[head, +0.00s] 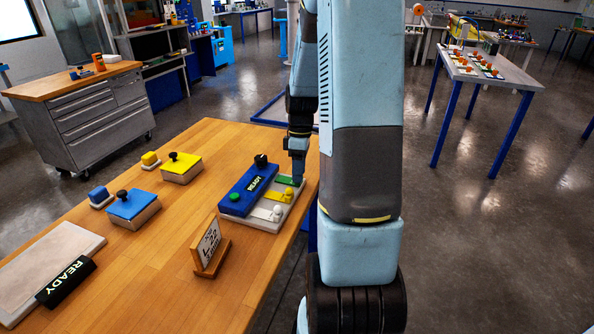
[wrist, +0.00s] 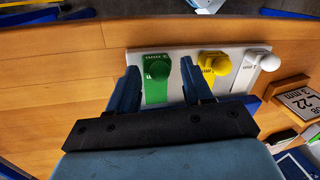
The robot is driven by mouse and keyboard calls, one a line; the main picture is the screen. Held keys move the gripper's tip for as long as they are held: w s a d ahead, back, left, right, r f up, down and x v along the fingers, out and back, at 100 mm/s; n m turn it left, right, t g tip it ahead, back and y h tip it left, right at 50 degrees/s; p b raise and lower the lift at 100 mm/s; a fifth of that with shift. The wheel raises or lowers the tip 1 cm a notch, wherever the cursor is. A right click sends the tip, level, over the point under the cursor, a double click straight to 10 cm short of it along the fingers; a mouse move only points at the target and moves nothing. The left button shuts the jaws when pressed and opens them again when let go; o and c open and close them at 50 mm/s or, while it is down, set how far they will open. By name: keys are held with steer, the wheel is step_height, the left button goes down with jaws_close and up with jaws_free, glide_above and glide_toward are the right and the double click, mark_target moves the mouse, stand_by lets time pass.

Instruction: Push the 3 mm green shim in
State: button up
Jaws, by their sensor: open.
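The green shim (wrist: 157,92) lies on a white base plate, its knob and marked tab toward the top of the wrist view. In the head view the green shim (head: 285,180) sits at the plate's far end, partly beside my gripper. A yellow shim (wrist: 213,68) and a white shim (wrist: 252,66) lie on the same plate. The white base plate (head: 245,222) carries a blue block (head: 245,190) with a black knob and a green button. My gripper (wrist: 160,72) is open, with one finger on each side of the green shim's knob; contact is unclear.
A wooden card stand (head: 212,248) marked 3 mm stands near the plate. Yellow (head: 181,167) and blue (head: 133,208) blocks with black knobs stand farther left. A grey plate (head: 45,255) with a READY sign (head: 66,282) lies at the left. The table's middle is clear.

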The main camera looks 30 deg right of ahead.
steer(key=shift+c, duration=0.5)
jaws_close()
